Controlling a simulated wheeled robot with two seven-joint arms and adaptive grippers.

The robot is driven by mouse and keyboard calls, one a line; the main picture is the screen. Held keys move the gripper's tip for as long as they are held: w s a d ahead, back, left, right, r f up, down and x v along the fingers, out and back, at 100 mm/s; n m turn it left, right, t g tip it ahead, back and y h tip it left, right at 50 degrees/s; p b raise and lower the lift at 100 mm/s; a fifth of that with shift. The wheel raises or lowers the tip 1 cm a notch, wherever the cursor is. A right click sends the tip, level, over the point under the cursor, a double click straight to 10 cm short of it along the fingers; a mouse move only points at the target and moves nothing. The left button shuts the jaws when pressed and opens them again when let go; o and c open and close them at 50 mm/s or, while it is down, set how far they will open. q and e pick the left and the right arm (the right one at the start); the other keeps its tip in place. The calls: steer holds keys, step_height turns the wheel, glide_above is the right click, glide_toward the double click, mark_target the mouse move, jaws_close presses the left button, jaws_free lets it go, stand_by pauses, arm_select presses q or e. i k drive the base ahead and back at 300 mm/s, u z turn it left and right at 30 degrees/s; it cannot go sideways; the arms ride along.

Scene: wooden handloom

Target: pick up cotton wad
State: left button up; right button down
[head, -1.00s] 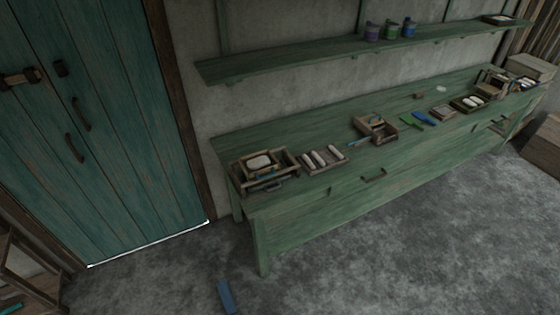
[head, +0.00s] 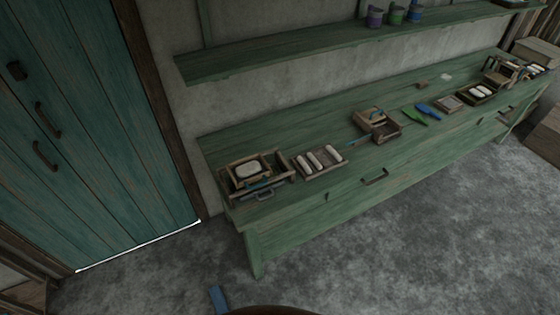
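A small, pale, soft-looking patch that may be the cotton wad (head: 445,77) lies on the far right part of the green workbench (head: 290,125), near the back. It is too small to be sure what it is. Other white items show as well: a white pad (head: 247,169) in a wooden box at the near left end, and white rolls (head: 320,157) in a tray next to it. Neither of my grippers is in view.
A wooden box (head: 377,123), green and blue tools (head: 424,110) and small trays (head: 477,94) stand along the bench. A shelf (head: 290,51) with jars (head: 395,15) hangs above. A blue object (head: 218,298) lies on the floor. Grey floor before the bench is mostly clear.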

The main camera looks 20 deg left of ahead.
mark_target(247, 169)
steer(key=u, duration=0.05)
steer(key=i, duration=0.95)
steer(key=u, duration=0.45)
